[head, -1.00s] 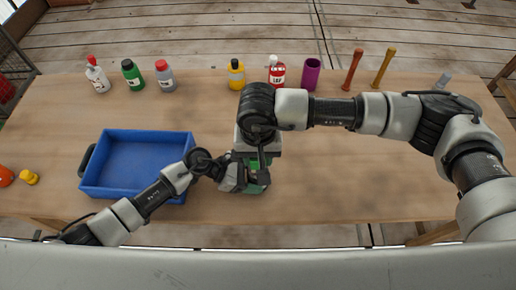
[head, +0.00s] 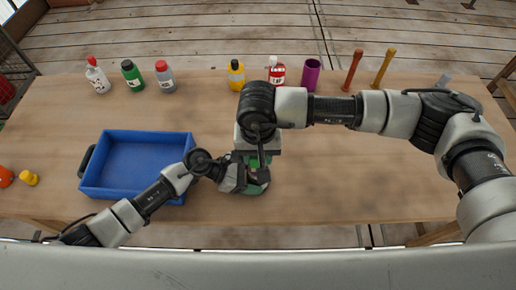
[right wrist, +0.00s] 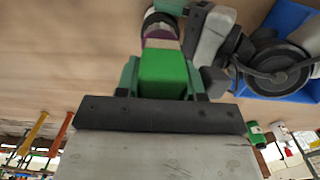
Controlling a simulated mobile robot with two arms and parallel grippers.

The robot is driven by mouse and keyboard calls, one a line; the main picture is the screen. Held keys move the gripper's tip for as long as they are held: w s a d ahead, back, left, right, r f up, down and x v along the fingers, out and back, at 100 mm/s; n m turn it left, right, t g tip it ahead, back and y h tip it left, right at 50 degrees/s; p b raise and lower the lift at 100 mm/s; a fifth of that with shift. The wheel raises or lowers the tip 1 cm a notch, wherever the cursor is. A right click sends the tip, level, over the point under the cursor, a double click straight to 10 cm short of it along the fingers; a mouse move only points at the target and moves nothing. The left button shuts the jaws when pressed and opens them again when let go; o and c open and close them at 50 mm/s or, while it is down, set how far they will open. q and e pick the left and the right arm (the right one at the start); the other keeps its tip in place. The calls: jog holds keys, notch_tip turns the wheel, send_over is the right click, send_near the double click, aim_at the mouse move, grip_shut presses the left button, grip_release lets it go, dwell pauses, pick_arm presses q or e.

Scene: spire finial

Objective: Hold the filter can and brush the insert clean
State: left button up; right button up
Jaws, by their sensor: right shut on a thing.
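My right gripper (right wrist: 162,82) is shut on a green block-shaped handle, which I take to be the brush (right wrist: 164,72). A purple band and a dark, pale-edged round part show just beyond the handle; where one object ends and another begins is unclear. The insert cannot be made out clearly.
A blue tray (head: 136,133) lies left of the can on the wooden table (head: 380,180). Several bottles, a purple cup (head: 311,72) and two upright sticks line the back edge. Small orange and yellow things lie at the far left.

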jog(key=shift+s, duration=0.45)
jog(key=shift+w, duration=1.15)
jog(key=shift+s, duration=1.15)
jog(key=shift+w+f, duration=0.1)
jog(key=shift+w, duration=1.05)
jog(key=shift+s, duration=0.6)
jog(key=d+r, duration=0.5)
jog(key=r, duration=0.2)
